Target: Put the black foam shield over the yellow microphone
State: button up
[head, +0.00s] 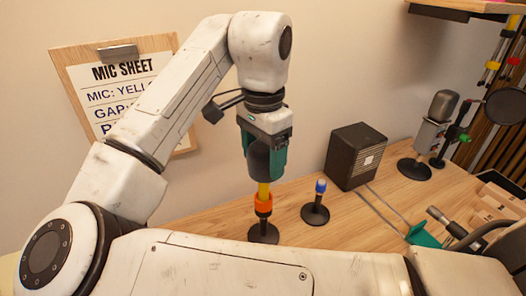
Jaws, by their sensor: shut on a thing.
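My gripper (264,150) has green fingers and points down, shut on the black foam shield (262,163). The dark, rounded shield sits between the fingers. Directly below it is the yellow microphone (264,189), upright with an orange collar (263,204) on a round black base (263,233). The shield's lower end meets the visible top of the yellow part in this view. The microphone's head is hidden, so I cannot tell how far the shield is over it.
A blue-topped microphone (320,187) stands close by on the right. A black speaker box (355,156) is behind it. A grey microphone on a stand (437,125) and other gear crowd the right side. A mic sheet clipboard (120,90) hangs on the wall.

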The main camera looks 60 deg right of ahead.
jog(key=o, duration=1)
jog(key=shift+o, duration=0.2)
jog(key=shift+r, duration=5.4)
